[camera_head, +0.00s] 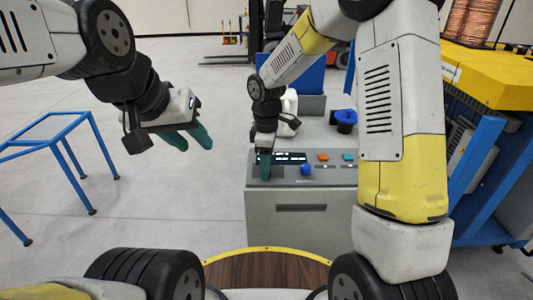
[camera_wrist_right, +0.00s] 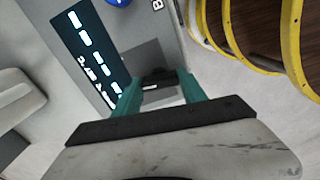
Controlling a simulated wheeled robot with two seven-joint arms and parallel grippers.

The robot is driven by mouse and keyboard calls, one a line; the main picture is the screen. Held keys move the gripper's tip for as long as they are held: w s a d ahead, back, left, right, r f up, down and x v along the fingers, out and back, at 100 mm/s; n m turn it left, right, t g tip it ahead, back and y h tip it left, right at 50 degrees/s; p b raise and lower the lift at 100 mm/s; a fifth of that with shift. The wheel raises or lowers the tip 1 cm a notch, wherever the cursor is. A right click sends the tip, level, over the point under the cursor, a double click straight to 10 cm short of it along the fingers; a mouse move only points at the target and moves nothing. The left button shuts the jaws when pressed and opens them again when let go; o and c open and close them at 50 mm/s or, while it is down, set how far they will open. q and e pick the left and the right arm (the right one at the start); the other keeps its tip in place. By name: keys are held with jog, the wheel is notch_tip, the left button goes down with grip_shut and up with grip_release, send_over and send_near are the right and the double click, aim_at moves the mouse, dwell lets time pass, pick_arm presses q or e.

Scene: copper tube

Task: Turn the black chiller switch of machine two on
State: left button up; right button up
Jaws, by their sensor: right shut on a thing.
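The grey machine (camera_head: 300,215) stands in front of me with a sloped control panel on top. My right gripper (camera_head: 265,166) points down at the panel's left end. In the right wrist view its two teal fingers (camera_wrist_right: 160,86) are shut around the small black switch (camera_wrist_right: 157,77), which sits on a dark grey plate. The fingers hide the switch in the head view. Whether it is on or off I cannot tell. My left gripper (camera_head: 190,136) hangs in the air to the left, empty, with its teal fingers apart.
The panel also has a lit display (camera_wrist_right: 87,50), an orange button (camera_head: 323,157), a teal button (camera_head: 348,157) and a blue knob (camera_head: 306,169). A blue frame (camera_head: 50,130) stands at left. A yellow and blue machine with a copper coil (camera_head: 470,20) is at right.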

jog(key=m, duration=1)
jog(key=shift+m, duration=0.3)
dwell(0.4)
jog(key=o, duration=1.4)
jog(key=shift+c, duration=0.2)
notch_tip(320, 180, up, 8)
jog(key=shift+f, duration=0.1)
jog(key=shift+d, duration=0.1)
